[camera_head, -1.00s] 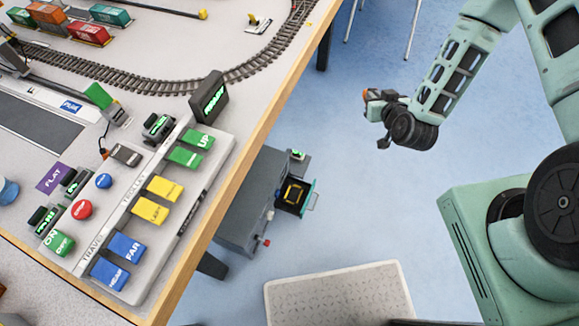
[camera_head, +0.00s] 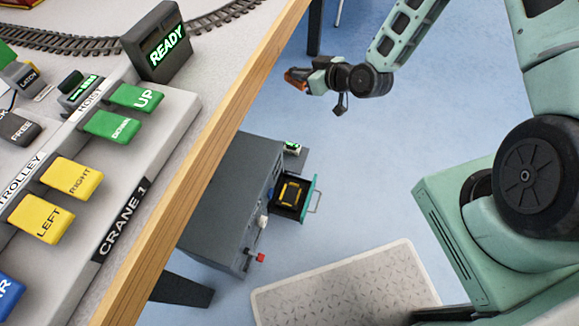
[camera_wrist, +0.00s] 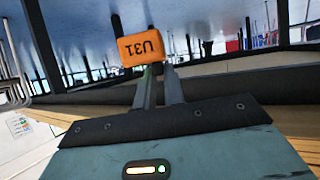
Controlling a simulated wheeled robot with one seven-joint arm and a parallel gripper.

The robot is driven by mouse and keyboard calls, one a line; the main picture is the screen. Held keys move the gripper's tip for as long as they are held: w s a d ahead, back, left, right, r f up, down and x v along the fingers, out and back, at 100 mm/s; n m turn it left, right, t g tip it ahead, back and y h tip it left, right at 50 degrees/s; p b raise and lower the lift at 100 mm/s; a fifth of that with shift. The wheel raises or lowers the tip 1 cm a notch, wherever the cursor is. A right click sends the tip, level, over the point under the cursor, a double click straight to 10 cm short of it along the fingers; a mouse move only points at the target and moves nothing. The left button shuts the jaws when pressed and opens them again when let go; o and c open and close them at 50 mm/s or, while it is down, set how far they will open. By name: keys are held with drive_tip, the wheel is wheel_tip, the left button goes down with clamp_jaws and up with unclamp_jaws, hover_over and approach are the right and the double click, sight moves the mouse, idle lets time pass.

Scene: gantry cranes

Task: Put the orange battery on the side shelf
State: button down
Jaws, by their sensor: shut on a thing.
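My gripper (camera_head: 307,78) is shut on the orange battery (camera_head: 295,78) and holds it in the air above the blue floor, right of the table edge. A small grey shelf (camera_head: 297,162) juts from the far right side of the dark grey cabinet (camera_head: 225,195), below and apart from the gripper. A small device with a green display (camera_head: 292,148) is on or beside it.
The cabinet has an open drawer (camera_head: 293,193) with a teal front and yellow markings inside. The wooden table edge (camera_head: 205,150) overhangs the cabinet's left. A crane control panel (camera_head: 125,190) and READY display (camera_head: 163,45) stand on the table. A pale patterned mat (camera_head: 340,287) lies in front.

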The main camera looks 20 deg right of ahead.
drive_tip(key=a+f+n+g+y+b, duration=0.1)
drive_tip(key=f+b, duration=1)
drive_tip(key=f, duration=0.3)
drive_tip(key=f+n+g+y+b, duration=0.1)
drive_tip(key=f+n+b, duration=0.1)
drive_tip(key=f+b, duration=0.9)
drive_tip(key=a+f+n+g+y+b, duration=0.1)
drive_tip(key=f+y+b, duration=0.1)
drive_tip(key=f+b, duration=0.9)
drive_tip(key=shift+w+a+f+n+b, duration=0.1)
drive_tip(key=shift+w+f+n, duration=0.05)
drive_tip(key=shift+f, duration=0.9)
drive_tip(key=shift+w+a+f+n+b, duration=0.1)
drive_tip(key=shift+a+f, duration=0.05)
drive_tip(key=shift+f, duration=0.85)
drive_tip(key=shift+w+a+f+n+b, duration=0.1)
drive_tip(key=shift+w+f+n, duration=0.05)
drive_tip(key=shift+f, duration=0.9)
drive_tip(key=shift+f, duration=0.25)
drive_tip(key=c, duration=1.8)
unclamp_jaws()
drive_tip(key=shift+o, duration=0.2)
